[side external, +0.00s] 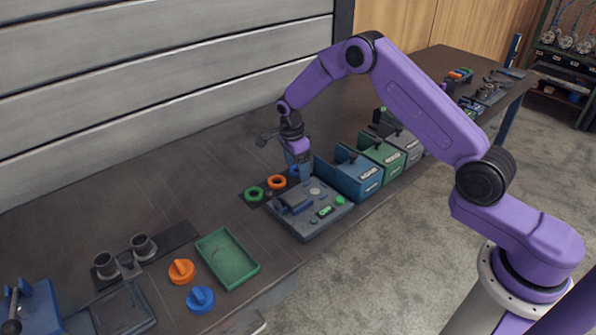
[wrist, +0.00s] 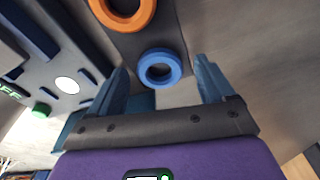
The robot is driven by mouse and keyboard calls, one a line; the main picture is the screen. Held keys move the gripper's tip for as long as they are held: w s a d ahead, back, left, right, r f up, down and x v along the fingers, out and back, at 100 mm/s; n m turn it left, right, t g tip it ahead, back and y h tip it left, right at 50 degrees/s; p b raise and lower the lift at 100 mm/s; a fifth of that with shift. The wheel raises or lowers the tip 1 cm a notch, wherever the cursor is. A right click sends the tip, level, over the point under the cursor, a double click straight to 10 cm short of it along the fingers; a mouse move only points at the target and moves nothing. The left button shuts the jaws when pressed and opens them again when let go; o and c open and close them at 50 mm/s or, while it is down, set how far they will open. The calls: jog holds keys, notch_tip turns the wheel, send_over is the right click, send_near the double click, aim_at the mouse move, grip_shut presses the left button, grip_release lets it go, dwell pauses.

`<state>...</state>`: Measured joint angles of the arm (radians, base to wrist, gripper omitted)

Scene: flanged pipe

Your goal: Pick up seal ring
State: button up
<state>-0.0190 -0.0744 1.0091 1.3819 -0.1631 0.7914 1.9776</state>
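A blue seal ring (wrist: 147,72) lies flat on a dark mat in the wrist view. An orange seal ring (wrist: 147,18) lies beyond it and also shows in the side view (side external: 276,187). A green seal ring (side external: 253,199) lies left of the orange one. My gripper (wrist: 161,66) is open and empty, its two blue fingers apart on either side of the blue ring in the picture. In the side view my gripper (side external: 298,171) points down at the right end of the ring row. There the blue ring is hard to tell from the blue fingers.
A grey panel (side external: 309,218) with a green button stands in front of the rings. Labelled blue (side external: 361,185), green and grey bins stand to the right. A green tray (side external: 228,258), an orange knob (side external: 181,272) and a blue knob (side external: 200,299) are at left.

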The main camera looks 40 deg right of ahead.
aim_at(297, 169)
jog(key=c, duration=0.9)
jog(key=shift+c, duration=0.2)
jog(key=shift+r, duration=0.1)
jog(key=shift+r, duration=0.45)
notch_tip(297, 169, up, 2)
jog(key=shift+r, duration=0.15)
jog(key=s+r, duration=1.2)
jog(key=s, duration=0.2)
jog(key=shift+d+r, duration=0.2)
jog(key=shift+d, duration=0.05)
